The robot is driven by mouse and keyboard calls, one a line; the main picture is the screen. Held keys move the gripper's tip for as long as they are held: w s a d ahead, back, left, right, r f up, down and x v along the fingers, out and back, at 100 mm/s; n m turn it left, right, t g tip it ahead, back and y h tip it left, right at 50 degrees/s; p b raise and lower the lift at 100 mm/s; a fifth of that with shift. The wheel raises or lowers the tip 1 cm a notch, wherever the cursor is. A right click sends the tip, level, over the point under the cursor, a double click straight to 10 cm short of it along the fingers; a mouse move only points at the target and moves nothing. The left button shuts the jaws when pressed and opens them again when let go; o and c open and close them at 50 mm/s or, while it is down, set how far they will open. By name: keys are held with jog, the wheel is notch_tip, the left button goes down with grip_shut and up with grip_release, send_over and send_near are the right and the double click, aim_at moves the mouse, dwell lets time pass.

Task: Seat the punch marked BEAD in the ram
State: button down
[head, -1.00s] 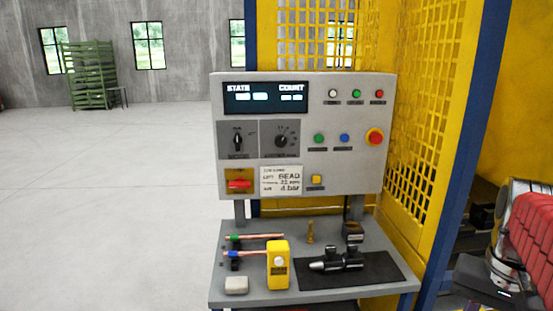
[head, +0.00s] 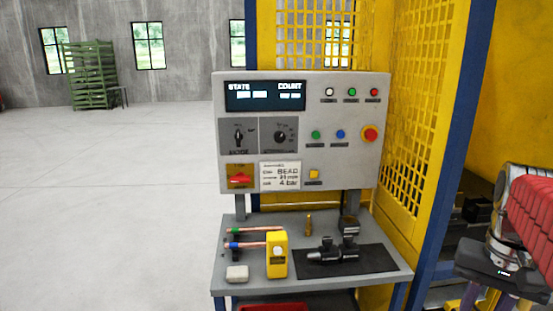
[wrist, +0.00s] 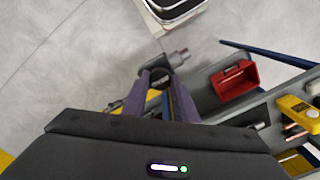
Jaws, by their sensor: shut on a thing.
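My gripper (wrist: 167,88) is shut on a dark, round punch (wrist: 178,58) in the wrist view. The punch has a grey stepped tip pointing to the upper right, and the fingers grip its thicker part. I can read no mark on it. It is held in the air, apart from the bench. In the head view the dark body of my gripper shows at the lower right edge, but its fingers and the punch are not visible there. I cannot make out the ram in either view.
A grey bench (head: 230,278) carries a dark mat (head: 380,262) with dark metal pieces (head: 325,253), copper tubes (head: 262,229) and a yellow device (head: 277,256). The control panel (head: 350,105) stands behind. A blue post (head: 452,150) is at right. A red bin (wrist: 240,85) lies below bench level.

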aim_at(331, 287)
jog(key=w+a+f+n, duration=0.2)
jog(key=w+f, duration=0.2)
jog(key=w, duration=0.6)
jog(key=w+a+f+n, duration=0.25)
jog(key=w+f, duration=0.25)
jog(key=w, duration=0.6)
jog(key=w+a+f+n, duration=0.1)
jog(key=w+a+f, duration=0.1)
jog(key=a+f, duration=0.4)
jog(key=w+a+f+n, duration=0.2)
jog(key=w+a+f, duration=0.1)
jog(key=a+f, duration=0.4)
jog(key=a, duration=0.3)
jog(key=shift+w+a, duration=0.15)
jog(key=shift+a, duration=0.1)
